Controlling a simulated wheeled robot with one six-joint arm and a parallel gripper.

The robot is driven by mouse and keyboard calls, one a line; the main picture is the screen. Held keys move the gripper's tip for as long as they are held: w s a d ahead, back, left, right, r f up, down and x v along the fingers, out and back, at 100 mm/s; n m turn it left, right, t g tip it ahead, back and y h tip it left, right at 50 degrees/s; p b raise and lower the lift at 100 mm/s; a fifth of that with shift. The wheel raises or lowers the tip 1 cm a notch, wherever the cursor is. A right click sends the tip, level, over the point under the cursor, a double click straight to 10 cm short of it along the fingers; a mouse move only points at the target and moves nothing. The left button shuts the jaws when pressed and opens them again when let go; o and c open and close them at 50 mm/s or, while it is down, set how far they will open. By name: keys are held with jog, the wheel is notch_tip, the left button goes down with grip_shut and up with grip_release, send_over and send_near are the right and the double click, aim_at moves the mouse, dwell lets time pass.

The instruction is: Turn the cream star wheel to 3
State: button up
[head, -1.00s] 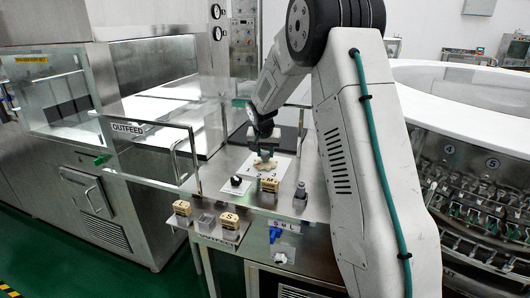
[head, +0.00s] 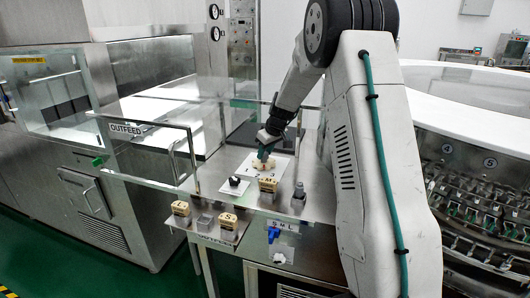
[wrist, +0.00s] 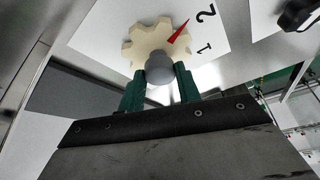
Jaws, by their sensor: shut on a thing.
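The cream star wheel (wrist: 148,45) has blunt lobes and a red pointer (wrist: 179,31). The pointer is directed up and right, close to the printed 2 (wrist: 206,13), with the 1 (wrist: 204,47) below it. In the head view the wheel (head: 291,162) shows partly behind my gripper. My gripper (wrist: 160,78), with green fingers, is shut on the wheel's grey round hub (wrist: 159,70), one finger on each side. It also shows over the white dial plate in the head view (head: 264,152). The 3 is not visible in the wrist view.
A black knob (head: 234,184) sits on a small white plate left of the wheel. A clear guard (head: 150,150) marked OUTFEED is at the left.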

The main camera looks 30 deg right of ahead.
jog(key=n+y, duration=0.1)
jog(key=n, duration=0.3)
jog(key=shift+d+n+g+y, duration=0.2)
jog(key=shift+n+g+y, duration=0.1)
jog(key=shift+n+y, duration=0.1)
dwell(0.4)
jog(key=o, duration=1)
jog(key=shift+c, duration=0.2)
jog(key=v, duration=0.7)
jog(key=shift+r, duration=0.4)
